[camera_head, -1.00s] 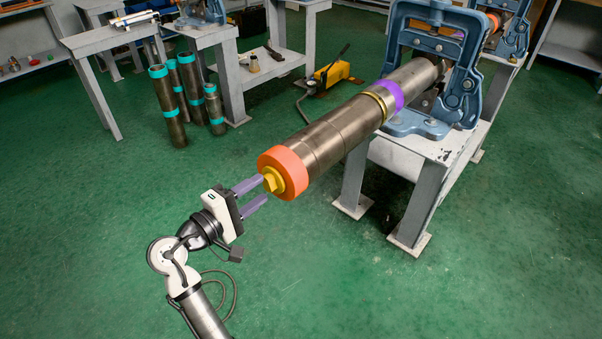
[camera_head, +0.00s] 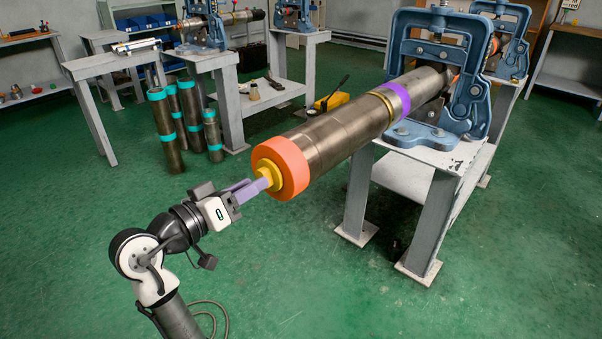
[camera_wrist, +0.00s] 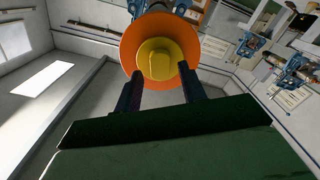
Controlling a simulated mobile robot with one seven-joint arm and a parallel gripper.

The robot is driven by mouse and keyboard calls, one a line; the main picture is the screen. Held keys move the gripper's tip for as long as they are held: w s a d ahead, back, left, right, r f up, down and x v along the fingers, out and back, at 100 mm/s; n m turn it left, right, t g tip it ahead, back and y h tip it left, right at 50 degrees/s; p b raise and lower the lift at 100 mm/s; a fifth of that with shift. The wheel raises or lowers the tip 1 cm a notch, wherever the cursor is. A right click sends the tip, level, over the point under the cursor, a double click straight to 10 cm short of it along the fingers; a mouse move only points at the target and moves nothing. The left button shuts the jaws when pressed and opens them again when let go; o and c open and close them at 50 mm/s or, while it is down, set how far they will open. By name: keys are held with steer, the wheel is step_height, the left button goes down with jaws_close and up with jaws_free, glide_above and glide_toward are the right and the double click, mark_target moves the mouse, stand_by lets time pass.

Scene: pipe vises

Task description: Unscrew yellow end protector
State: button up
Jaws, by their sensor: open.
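The yellow end protector (camera_head: 267,175) sits in the near end of the pipe (camera_head: 335,138), inside an orange ring (camera_head: 289,168). In the wrist view the yellow end protector (camera_wrist: 157,60) is round with a raised block, and the orange ring (camera_wrist: 186,38) surrounds it. My gripper (camera_head: 262,186) is at the protector, its purple fingers reaching its block in the head view. In the wrist view my gripper (camera_wrist: 160,84) is open, with one dark fingertip on each side below the yellow block. I cannot tell whether the fingers touch it.
The pipe is held in a blue vise (camera_head: 437,70) on a grey stand (camera_head: 360,195). Several pipes with teal bands (camera_head: 160,135) stand on the floor at the left, and a yellow tool (camera_head: 332,101) lies behind. The green floor around my arm is clear.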

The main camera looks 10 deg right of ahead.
mark_target(270, 174)
steer(key=shift+m, duration=0.6)
steer(key=shift+x, duration=1.1)
steer(key=shift+f, duration=0.1)
steer(key=shift+c, duration=0.3)
